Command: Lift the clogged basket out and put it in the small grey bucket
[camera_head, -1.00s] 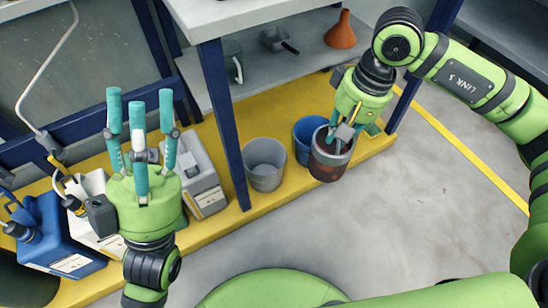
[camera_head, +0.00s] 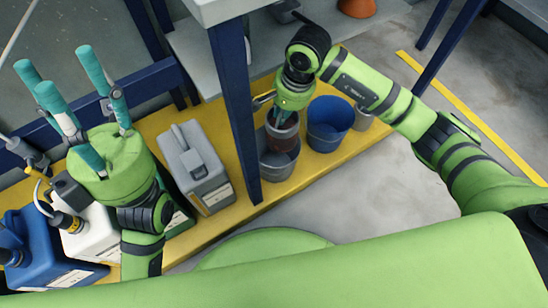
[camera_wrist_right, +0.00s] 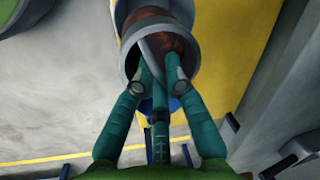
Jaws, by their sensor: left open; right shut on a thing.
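The clogged basket (camera_head: 283,137) is a dark cylinder with a grey rim and rusty brown inside. My right gripper (camera_head: 285,116) is shut on it from above. The right wrist view shows the basket (camera_wrist_right: 165,38) upside in the picture, with the teal fingers (camera_wrist_right: 158,85) at its grey handle. The small grey bucket (camera_head: 277,171) stands on the yellow platform under the basket. The basket's lower part overlaps the bucket's mouth; I cannot tell how deep it sits or whether it touches. My left gripper (camera_head: 75,110) is open and empty, fingers up, far to the left.
A blue bucket (camera_head: 329,125) stands close right of the grey bucket, with another grey container (camera_head: 362,118) behind it. A dark blue post (camera_head: 237,110) rises just left of the bucket. A grey canister (camera_head: 193,168) and other canisters stand further left. An orange funnel (camera_head: 357,7) is on the shelf.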

